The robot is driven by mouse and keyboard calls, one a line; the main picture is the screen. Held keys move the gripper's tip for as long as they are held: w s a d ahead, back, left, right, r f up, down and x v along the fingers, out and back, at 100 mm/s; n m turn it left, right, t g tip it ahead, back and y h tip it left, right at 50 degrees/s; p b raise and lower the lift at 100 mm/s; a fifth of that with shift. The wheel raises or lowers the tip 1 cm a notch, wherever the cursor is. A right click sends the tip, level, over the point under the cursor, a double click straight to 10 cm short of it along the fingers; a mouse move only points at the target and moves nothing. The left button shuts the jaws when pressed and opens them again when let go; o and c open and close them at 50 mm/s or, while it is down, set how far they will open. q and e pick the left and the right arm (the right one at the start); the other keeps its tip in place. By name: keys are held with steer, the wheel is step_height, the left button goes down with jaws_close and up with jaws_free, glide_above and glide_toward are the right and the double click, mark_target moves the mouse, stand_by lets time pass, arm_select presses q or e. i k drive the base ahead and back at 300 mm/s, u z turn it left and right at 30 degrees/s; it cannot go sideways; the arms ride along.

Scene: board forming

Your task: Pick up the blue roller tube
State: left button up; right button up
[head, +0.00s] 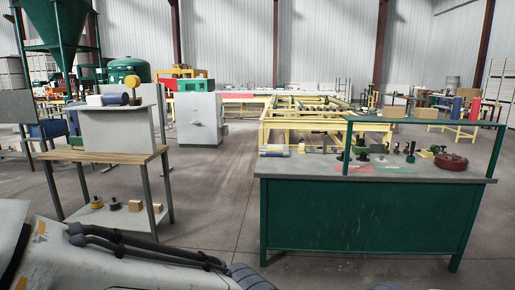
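Several blue cylinders show in the head view, and I cannot tell which is the roller tube. A blue cylinder (115,99) lies on top of the grey upright panel at the left table. A standing blue cylinder (457,108) is on the far right table beside a red one. A pale roller-like piece (273,151) with some blue and yellow lies at the left end of the green workbench. Part of my own arm fills the bottom left. Neither gripper is in view, and nothing is seen held.
The green workbench (360,215) stands at right, with several small tools and a dark red round object (451,162) on top. The wooden-topped table (95,156) stands at left, with boxes on its lower shelf. Open floor (215,200) lies between them. A yellow conveyor frame (310,118) is behind.

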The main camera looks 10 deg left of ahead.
mark_target(269, 153)
steer(key=u, duration=0.25)
steer(key=i, duration=2.95)
steer(key=z, duration=0.05)
